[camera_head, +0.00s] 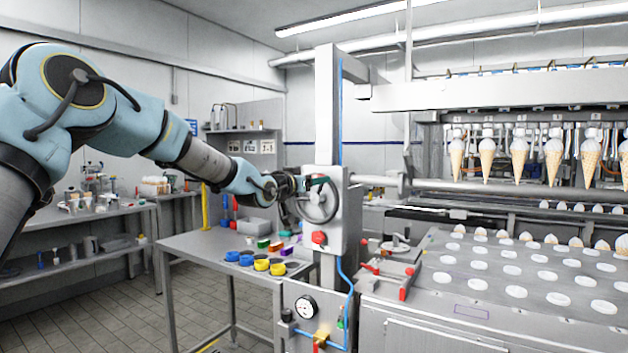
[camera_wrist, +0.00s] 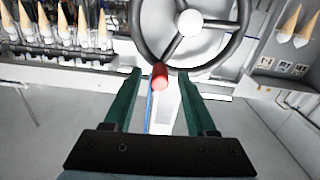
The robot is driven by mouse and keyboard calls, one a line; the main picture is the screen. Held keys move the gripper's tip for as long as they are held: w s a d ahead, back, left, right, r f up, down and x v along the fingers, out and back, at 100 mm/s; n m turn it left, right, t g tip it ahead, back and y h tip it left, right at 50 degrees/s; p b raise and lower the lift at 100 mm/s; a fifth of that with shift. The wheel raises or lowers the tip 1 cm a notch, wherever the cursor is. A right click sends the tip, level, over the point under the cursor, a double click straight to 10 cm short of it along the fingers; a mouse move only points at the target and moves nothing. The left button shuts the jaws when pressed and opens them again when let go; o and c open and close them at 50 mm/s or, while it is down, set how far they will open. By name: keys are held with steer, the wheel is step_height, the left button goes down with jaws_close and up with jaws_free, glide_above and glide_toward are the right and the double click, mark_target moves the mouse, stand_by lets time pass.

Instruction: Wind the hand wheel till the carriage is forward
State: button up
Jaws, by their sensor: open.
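The grey hand wheel (camera_head: 318,201) is on the front of a white box on the machine's post. In the wrist view its dark rim and spokes (camera_wrist: 232,48) fill the top. A red knob (camera_wrist: 160,77) stands at the rim, between the fingertips of my gripper (camera_wrist: 158,74). My gripper (camera_head: 308,184) is at the upper left of the wheel, with its green fingers open on either side of the knob. Contact cannot be told. The row of cone grippers (camera_head: 555,117), probably the carriage, holds several filled cones (camera_head: 487,155) above the perforated deck.
A red button (camera_head: 319,238) sits below the wheel. A steel table (camera_head: 196,243) with coloured cups stands to the left. A red-handled clamp (camera_head: 388,278) is at the deck's near corner (camera_head: 432,300). A horizontal shaft (camera_head: 372,180) runs right from the wheel box. Floor is clear at lower left.

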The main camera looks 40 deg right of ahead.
jaws_close()
stand_by(1.3)
